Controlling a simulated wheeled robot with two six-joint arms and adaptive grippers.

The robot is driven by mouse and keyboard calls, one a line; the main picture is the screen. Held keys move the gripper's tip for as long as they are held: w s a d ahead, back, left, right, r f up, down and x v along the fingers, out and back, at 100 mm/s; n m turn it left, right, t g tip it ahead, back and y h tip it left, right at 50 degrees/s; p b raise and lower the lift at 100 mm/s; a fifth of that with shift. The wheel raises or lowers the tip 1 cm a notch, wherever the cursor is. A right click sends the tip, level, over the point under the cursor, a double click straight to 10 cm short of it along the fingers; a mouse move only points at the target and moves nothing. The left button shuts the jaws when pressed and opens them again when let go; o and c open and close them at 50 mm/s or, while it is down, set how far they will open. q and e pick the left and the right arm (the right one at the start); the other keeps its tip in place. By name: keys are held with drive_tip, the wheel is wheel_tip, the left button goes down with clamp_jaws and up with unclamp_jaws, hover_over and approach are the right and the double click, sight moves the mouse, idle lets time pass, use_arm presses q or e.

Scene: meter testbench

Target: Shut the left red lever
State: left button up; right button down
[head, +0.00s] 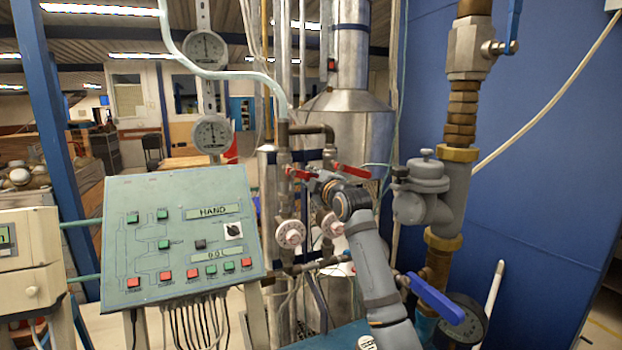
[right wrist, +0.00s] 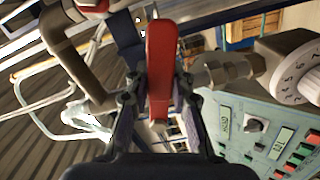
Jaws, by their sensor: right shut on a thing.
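Two red levers sit side by side on the valve pipes in the head view. The left red lever (head: 300,174) points right, its end meeting my right gripper (head: 320,181). The right red lever (head: 351,171) lies just behind and right of the gripper. In the right wrist view the red lever (right wrist: 161,65) stands between the two fingers of my right gripper (right wrist: 158,100), which is shut on it. The gripper partly hides the valve bodies in the head view. My left gripper is not in view.
White numbered dials (head: 291,233) sit below the levers. A green control panel (head: 183,240) stands to the left. Thick pipework with a blue-handled valve (head: 436,298) stands to the right of my arm. A blue wall (head: 540,150) closes the right side.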

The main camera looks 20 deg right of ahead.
drive_tip(key=c, duration=1.1)
unclamp_jaws()
drive_tip(key=shift+c, duration=0.2)
drive_tip(key=s, duration=0.7)
drive_tip(key=shift+s, duration=0.2)
drive_tip(key=shift+d, duration=0.1)
